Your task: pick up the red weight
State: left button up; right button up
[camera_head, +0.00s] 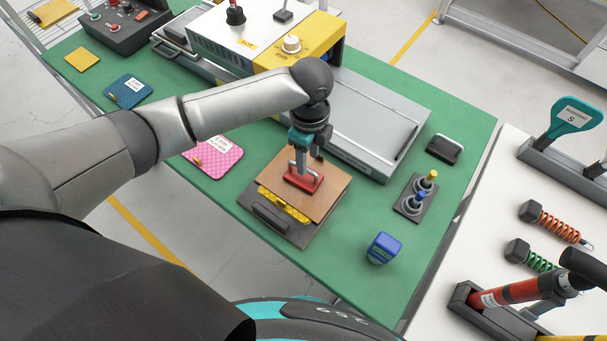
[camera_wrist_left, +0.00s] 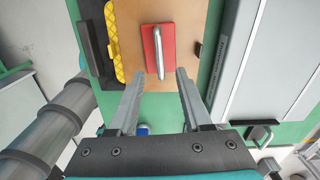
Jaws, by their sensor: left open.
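The red weight (camera_head: 304,181) is a flat red block with an upright metal handle. It sits on a brown board (camera_head: 327,186) on the green table. In the left wrist view the red weight (camera_wrist_left: 166,58) lies just beyond the fingertips, and its handle runs lengthwise between the lines of the two fingers. My left gripper (camera_wrist_left: 157,76) is open and empty, its fingers apart on either side of the near end of the handle. In the head view it hangs above the weight and partly covers it. My right gripper is not in view.
Beside the weight are a yellow strip (camera_head: 283,206) and a dark handled plate (camera_head: 262,222). A grey and yellow machine (camera_head: 290,60) stands close behind. The green table (camera_head: 345,255) is clear in front.

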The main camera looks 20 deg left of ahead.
pick_arm(q)
jog(key=shift+w+a+f+b, duration=0.1)
jog(key=shift+a+f+b, duration=0.1)
jog(key=shift+f, duration=0.8)
jog(key=shift+w+a+f+b, duration=0.1)
jog(key=shift+a+f, duration=0.1)
jog(key=shift+f, duration=0.8)
jog(key=shift+a+f+b, duration=0.1)
jog(key=shift+a+f, duration=0.1)
jog(key=shift+f, duration=0.8)
grip_shut()
jog(key=shift+r, duration=0.1)
